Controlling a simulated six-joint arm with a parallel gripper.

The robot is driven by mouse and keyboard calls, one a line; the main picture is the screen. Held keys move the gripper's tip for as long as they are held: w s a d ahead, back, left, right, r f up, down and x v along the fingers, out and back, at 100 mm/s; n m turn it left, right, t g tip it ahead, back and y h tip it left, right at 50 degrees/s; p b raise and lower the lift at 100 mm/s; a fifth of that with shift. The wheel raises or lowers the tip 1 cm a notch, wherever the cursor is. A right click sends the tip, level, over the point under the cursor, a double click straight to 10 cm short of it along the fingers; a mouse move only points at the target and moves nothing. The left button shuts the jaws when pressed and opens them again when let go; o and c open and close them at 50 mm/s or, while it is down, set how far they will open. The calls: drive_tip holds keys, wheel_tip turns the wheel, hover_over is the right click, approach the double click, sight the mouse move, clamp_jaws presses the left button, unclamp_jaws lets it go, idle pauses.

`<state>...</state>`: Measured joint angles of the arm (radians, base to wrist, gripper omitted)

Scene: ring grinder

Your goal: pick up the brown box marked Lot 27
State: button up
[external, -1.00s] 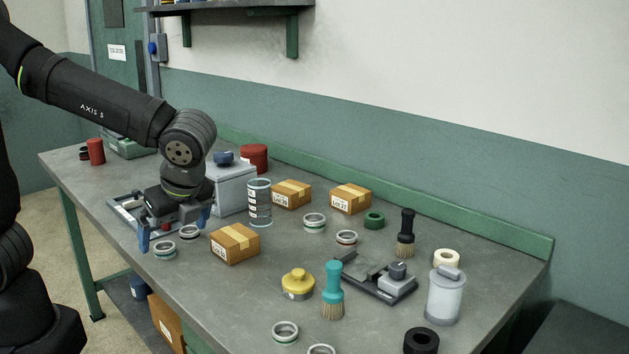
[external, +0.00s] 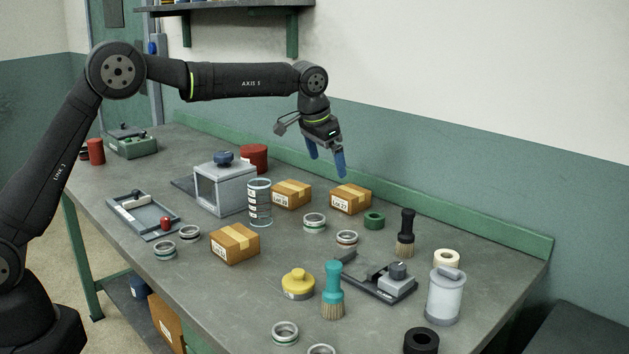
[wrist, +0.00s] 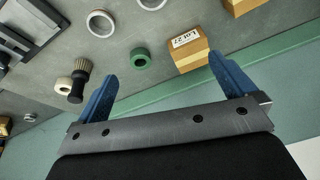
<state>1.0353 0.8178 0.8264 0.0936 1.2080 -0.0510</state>
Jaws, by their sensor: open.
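The brown box marked Lot 27 (external: 351,200) sits at the back of the bench, beside a green ring (external: 374,220). In the wrist view the box (wrist: 188,50) shows its white Lot 27 label and lies between the finger lines, nearer the right finger. My gripper (external: 327,160) is open and empty, pointing down in the air above and slightly left of the box. Its blue fingers (wrist: 161,68) are apart and do not appear to touch the box.
A similar brown box (external: 291,194) stands just left, and another brown box (external: 235,244) nearer the front. A wire-like canister (external: 259,203), a dark brush (external: 405,233) and metal rings (external: 314,222) are nearby. The green back rail (external: 450,218) runs behind the box.

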drive_tip(key=w+n+h, duration=0.1)
drive_tip(key=w+n, duration=0.1)
drive_tip(key=w, duration=0.5)
approach(347, 192)
drive_tip(key=x, duration=0.4)
drive_tip(key=shift+s+a+f, duration=0.3)
drive_tip(key=shift+f, duration=0.2)
drive_tip(key=shift+t, duration=0.3)
drive_tip(key=shift+w+d+x, duration=0.1)
drive_tip(key=shift+d+x, duration=0.05)
drive_tip(key=shift+x, duration=1.5)
drive_tip(key=shift+w+d+x, duration=0.15)
drive_tip(key=shift+d+x, duration=0.05)
drive_tip(key=shift+x, duration=1.4)
drive_tip(key=shift+r, duration=0.15)
drive_tip(key=c, duration=1)
drive_tip(key=shift+c, duration=0.4)
drive_tip(key=shift+r, duration=0.15)
